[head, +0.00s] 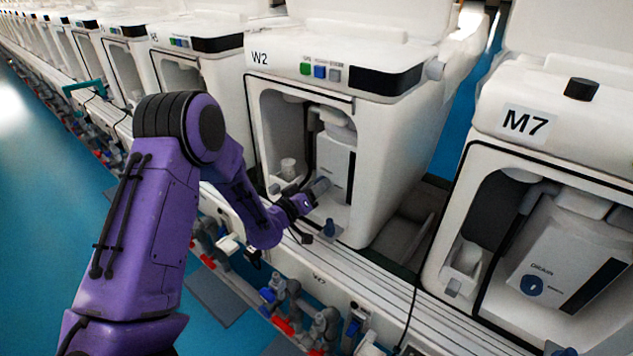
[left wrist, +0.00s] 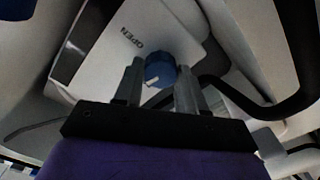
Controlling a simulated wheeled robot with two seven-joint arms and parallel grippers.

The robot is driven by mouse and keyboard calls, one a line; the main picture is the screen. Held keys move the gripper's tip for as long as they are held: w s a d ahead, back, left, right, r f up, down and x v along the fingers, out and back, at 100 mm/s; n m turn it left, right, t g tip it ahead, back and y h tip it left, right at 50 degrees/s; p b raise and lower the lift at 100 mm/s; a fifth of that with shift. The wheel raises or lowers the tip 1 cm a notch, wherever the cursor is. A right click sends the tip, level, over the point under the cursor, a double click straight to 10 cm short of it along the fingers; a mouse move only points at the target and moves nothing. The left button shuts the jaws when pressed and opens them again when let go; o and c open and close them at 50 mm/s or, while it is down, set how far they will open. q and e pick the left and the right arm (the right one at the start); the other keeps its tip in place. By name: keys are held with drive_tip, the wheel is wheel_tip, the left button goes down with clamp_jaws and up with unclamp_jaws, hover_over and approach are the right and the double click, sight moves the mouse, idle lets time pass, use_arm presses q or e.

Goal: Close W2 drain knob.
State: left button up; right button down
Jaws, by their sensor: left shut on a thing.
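The W2 unit (head: 300,75) is a white machine with an open front bay, in the middle of the head view. Its drain knob (left wrist: 160,68) is blue and round with a white mark, on a pale panel (left wrist: 118,42) lettered OPEN in the left wrist view. My left gripper (head: 320,187) reaches into the W2 bay. In the left wrist view its two grey fingers (left wrist: 159,80) stand on either side of the knob and are shut on it. In the head view the gripper hides the knob. My right gripper is not in view.
A black hose (left wrist: 270,105) curves right of the knob. Unit M7 (head: 555,125) stands at right.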

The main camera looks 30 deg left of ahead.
use_arm(q)
drive_tip(key=shift+n+p, duration=0.5)
drive_tip(key=shift+n, duration=0.5)
drive_tip(key=o, duration=1.1)
drive_tip(key=s, duration=0.7)
drive_tip(key=s+a, duration=0.1)
drive_tip(key=s, duration=0.2)
drive_tip(key=shift+s, duration=0.3)
drive_tip(key=shift+f, duration=0.1)
